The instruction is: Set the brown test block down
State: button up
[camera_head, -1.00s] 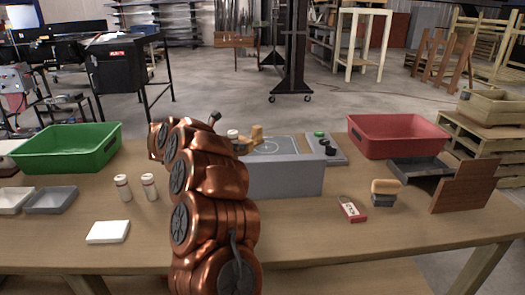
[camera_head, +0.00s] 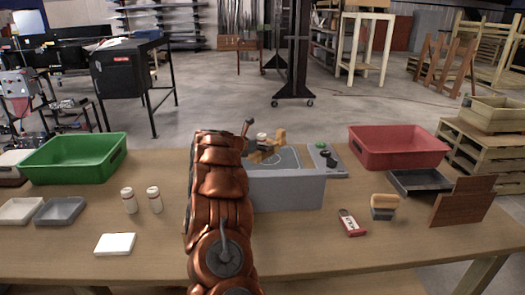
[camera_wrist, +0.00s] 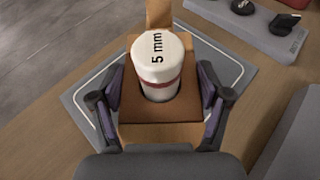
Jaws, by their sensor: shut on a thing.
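The brown test block (camera_wrist: 160,113) is between the two fingers of my gripper (camera_wrist: 163,88) in the wrist view. My gripper is shut on it. A white cylinder (camera_wrist: 160,62) with a red band and "5 mm" on its top stands in or on the block; its base is partly hidden. In the head view the block (camera_head: 280,137) is over the grey detector box (camera_head: 290,192), whose top has a line marking. My arm hides part of the box. I cannot tell whether the block touches the top.
A control panel (camera_head: 325,160) with knobs adjoins the box on the right. A red bin (camera_head: 400,150), a sponge-like block (camera_head: 384,205) and a red tag (camera_head: 351,224) are to the right. Two white bottles (camera_head: 129,200), a white slab (camera_head: 115,244) and a green bin (camera_head: 72,162) are left.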

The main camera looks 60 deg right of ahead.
jog(key=shift+d, duration=0.55)
jog(key=shift+a+f+p, duration=0.1)
jog(key=shift+f+p, duration=0.4)
jog(key=shift+f, duration=1.3)
jog(key=shift+f, duration=0.15)
jog(key=o, duration=1.4)
jog(key=shift+o, duration=0.2)
jog(key=shift+a+r, duration=0.1)
jog(key=shift+r, duration=0.1)
jog(key=b+v, duration=0.3)
jog(key=v, duration=0.8)
jog(key=shift+a+r, duration=0.1)
jog(key=shift+a, duration=0.3)
